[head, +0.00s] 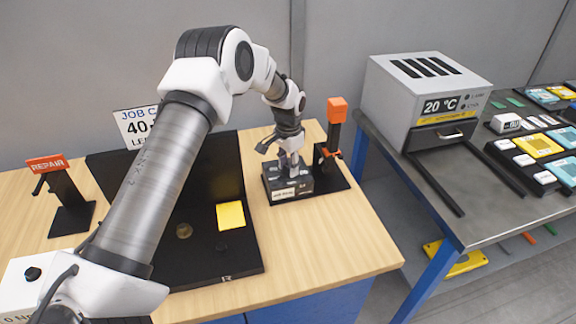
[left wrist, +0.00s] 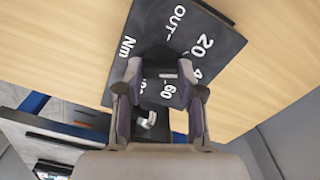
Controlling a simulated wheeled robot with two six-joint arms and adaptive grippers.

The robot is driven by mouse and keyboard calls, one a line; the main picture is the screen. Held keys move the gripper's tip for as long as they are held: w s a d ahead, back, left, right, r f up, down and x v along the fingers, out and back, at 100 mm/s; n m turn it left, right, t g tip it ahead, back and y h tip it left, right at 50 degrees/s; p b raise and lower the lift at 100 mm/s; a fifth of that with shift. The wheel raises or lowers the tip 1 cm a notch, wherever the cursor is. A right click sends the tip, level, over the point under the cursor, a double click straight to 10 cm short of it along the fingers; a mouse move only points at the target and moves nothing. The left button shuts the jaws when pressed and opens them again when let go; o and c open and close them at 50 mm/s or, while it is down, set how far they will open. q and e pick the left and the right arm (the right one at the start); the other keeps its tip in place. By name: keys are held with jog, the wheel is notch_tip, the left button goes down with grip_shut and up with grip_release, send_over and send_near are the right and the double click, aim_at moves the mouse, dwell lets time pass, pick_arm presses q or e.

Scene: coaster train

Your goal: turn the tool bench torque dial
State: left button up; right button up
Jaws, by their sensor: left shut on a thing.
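The torque dial unit is a low dark block (head: 290,190) with a pale label, standing toward the right of the wooden bench top (head: 330,225). In the left wrist view its black scale plate (left wrist: 146,28) shows white marks including OUT, 20, 60 and Nm. My left gripper (head: 290,166) points down onto the block from above. In the left wrist view, my left gripper (left wrist: 162,68) is shut on the dark dial knob (left wrist: 158,55) at the middle of the plate. The fingers hide part of the knob and scale, so its exact setting is unclear. My right gripper is out of view.
A black stand with an orange top (head: 337,110) rises close right of the block. A black mat (head: 240,255) with a yellow card (head: 231,215) lies left. A REPAIR stand (head: 68,200) is far left. A metal table with a grey 20 °C box (head: 400,95) stands right. Bare wood lies in front.

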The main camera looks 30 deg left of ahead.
pick_arm(q)
jog(key=m, duration=0.4)
jog(key=shift+s+d+f+m, duration=0.1)
jog(key=shift+f+m, duration=0.05)
jog(key=shift+m, duration=0.15)
dwell(0.5)
jog(key=o, duration=1.2)
jog(key=shift+c, duration=0.2)
jog(key=shift+w+d, duration=0.1)
jog(key=shift+w, duration=0.15)
notch_tip(320, 180, up, 12)
